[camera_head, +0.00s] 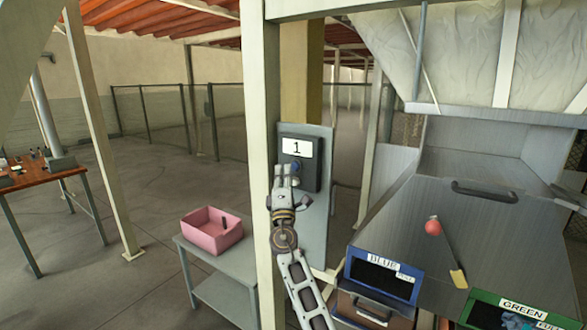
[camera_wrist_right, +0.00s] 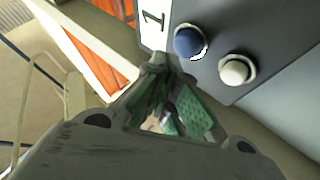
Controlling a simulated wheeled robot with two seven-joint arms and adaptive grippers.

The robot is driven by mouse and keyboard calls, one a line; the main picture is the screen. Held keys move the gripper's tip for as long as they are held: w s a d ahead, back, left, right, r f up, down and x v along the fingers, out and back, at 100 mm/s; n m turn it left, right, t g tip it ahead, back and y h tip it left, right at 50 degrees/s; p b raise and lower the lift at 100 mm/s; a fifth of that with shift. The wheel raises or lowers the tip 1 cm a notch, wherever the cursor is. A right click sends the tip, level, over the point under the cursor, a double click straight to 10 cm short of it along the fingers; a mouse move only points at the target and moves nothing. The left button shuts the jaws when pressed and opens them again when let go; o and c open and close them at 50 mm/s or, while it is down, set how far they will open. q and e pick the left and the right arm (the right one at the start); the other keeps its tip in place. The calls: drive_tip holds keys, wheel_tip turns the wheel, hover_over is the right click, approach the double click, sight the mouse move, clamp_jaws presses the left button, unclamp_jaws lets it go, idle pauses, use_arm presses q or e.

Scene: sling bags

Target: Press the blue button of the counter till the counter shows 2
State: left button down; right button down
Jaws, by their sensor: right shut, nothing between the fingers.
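The counter (camera_head: 297,155) is a dark box on a grey panel fixed beside a pale post, and its white display reads 1. In the right wrist view the display (camera_wrist_right: 154,22) also shows a 1, turned sideways. The blue button (camera_wrist_right: 189,41) and a white button (camera_wrist_right: 237,69) stand out from the counter there. My right gripper (camera_head: 285,172) is in front of the counter's lower part, with its fingers shut and empty. In the wrist view its fingertips (camera_wrist_right: 162,72) are just below the blue button; I cannot tell whether they touch it. My left gripper is not in view.
A pink bin (camera_head: 211,232) stands on a grey side table (camera_head: 222,270) at lower left. A wooden-topped table (camera_head: 45,176) is at far left. Bins labelled blue (camera_head: 381,278) and green (camera_head: 510,315) sit at right below a metal chute (camera_head: 470,220).

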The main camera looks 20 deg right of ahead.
drive_tip(key=shift+w+d+b, duration=0.55)
drive_tip(key=shift+d+b, duration=0.05)
drive_tip(key=shift+d, duration=0.15)
idle(2.2)
drive_tip(key=shift+s+a, duration=0.1)
drive_tip(key=shift+a, duration=0.05)
drive_tip(key=shift+s+a, duration=0.45)
drive_tip(key=shift+a, duration=0.1)
drive_tip(key=shift+s+a, duration=0.1)
drive_tip(key=shift+a, duration=0.05)
idle(0.4)
drive_tip(key=shift+s+a, duration=0.75)
drive_tip(key=shift+a, duration=0.2)
drive_tip(key=shift+s+a, duration=0.75)
drive_tip(key=shift+a, duration=0.15)
